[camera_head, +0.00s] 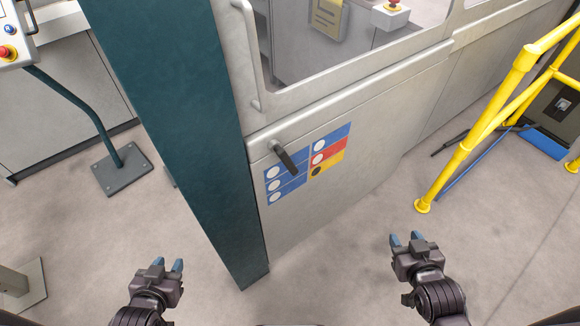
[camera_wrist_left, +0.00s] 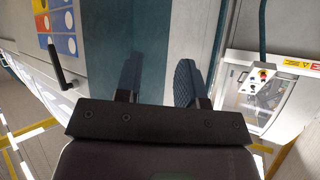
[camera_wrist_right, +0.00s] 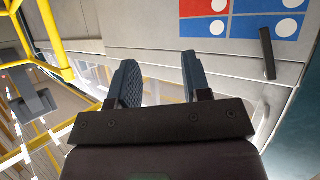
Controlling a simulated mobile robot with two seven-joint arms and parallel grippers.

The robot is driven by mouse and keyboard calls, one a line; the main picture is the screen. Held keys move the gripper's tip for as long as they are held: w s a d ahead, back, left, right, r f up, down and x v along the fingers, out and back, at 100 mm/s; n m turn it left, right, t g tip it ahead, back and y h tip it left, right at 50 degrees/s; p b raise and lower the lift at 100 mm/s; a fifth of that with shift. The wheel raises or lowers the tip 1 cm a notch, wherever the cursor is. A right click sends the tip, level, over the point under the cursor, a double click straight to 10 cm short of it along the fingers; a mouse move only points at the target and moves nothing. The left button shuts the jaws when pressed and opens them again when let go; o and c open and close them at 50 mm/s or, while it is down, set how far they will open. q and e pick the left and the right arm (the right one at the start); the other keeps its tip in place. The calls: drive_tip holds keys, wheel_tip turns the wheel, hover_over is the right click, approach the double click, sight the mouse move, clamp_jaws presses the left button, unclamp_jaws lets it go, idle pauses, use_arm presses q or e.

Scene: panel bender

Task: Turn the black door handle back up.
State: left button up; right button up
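My left gripper (camera_head: 168,266) is open and empty, low and left of the handle, in front of the teal post. My right gripper (camera_head: 406,240) is open and empty, low and right of the handle. Neither gripper touches the handle.
A teal post (camera_head: 185,120) stands just left of the door. A sign (camera_head: 308,163) with blue, red and yellow fields is beside the handle. A grey grab bar (camera_head: 250,55) is above. A yellow railing (camera_head: 490,120) stands at the right. Floor before the door is clear.

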drive_tip(key=shift+o, duration=0.2)
drive_tip(key=w+a+n+t+y+b, duration=0.1)
drive_tip(key=w+a+y+b, duration=0.1)
drive_tip(key=w, duration=0.4)
drive_tip(key=shift+w+a+f+n+b, duration=0.35)
drive_tip(key=shift+a+b, duration=0.2)
drive_tip(key=shift+a, duration=0.6)
drive_tip(key=n+t+y+b, duration=0.1)
drive_tip(key=n+y+b, duration=0.5)
drive_tip(key=n+y, duration=0.2)
approach(292, 168)
drive_tip(key=b+x, duration=0.1)
drive_tip(key=x, duration=0.8)
drive_tip(key=shift+w+a+f+b, duration=0.1)
drive_tip(key=shift+w+b, duration=0.05)
drive_tip(key=shift+b, duration=0.2)
drive_tip(key=shift+w+a, duration=0.3)
drive_tip(key=shift+w, duration=0.15)
use_arm(q)
wheel_tip(292, 168, down, 11)
drive_tip(key=d+g, duration=0.1)
drive_tip(key=shift+w, duration=0.15)
use_arm(e)
drive_tip(key=shift+w+a, duration=0.1)
use_arm(q)
drive_tip(key=shift+a, duration=0.1)
